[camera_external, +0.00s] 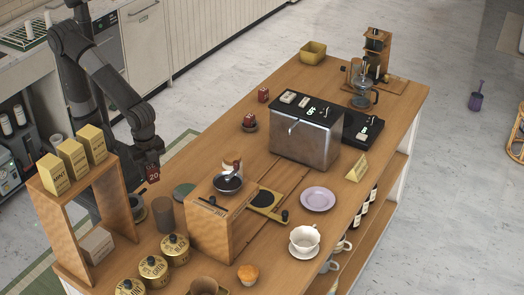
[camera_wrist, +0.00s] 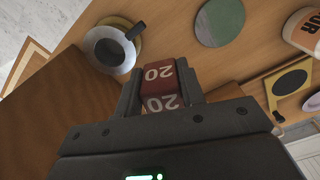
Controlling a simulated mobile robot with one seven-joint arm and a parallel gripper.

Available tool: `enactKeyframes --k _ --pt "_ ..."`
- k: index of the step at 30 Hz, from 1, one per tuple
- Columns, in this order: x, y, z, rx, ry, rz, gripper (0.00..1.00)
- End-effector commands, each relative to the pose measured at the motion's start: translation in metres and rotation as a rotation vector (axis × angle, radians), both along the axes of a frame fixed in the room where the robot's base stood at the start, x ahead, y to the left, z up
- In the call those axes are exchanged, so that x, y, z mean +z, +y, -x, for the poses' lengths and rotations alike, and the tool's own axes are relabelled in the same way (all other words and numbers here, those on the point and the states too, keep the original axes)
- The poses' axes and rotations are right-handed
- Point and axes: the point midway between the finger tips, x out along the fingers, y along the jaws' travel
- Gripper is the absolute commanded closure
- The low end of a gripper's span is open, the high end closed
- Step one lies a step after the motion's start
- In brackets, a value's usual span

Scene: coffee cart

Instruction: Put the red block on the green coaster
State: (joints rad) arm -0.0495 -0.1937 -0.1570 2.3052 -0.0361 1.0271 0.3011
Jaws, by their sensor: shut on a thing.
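My gripper (camera_external: 147,158) is shut on a red block (camera_external: 153,173) marked 20 and holds it above the cart top, near its left edge. In the wrist view the red block (camera_wrist: 158,80) sits between the two fingers (camera_wrist: 162,92). The green coaster (camera_external: 184,189) is a flat round disc on the wood, to the right of and beyond the gripper's fingers in the wrist view (camera_wrist: 220,22). The coaster looks bare, and the block is apart from it. A metal pitcher (camera_wrist: 109,50) stands left of the block in the wrist view.
A wooden shelf (camera_external: 71,203) with yellow boxes stands left of the gripper. A brown cup (camera_external: 164,214) and the wooden grinder box (camera_external: 213,232) stand near the coaster. Several gold tins (camera_external: 153,269) are in front. Other small red blocks (camera_external: 263,94) stand farther back.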

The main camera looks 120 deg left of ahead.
Motion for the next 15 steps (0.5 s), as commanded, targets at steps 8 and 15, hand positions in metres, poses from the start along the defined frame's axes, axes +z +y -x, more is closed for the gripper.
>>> enactKeyframes --k 8,15 --pt "-0.028 0.039 -0.014 0.000 0.005 0.000 0.87" --pt "-0.059 0.087 -0.033 -0.001 0.004 0.000 0.87"
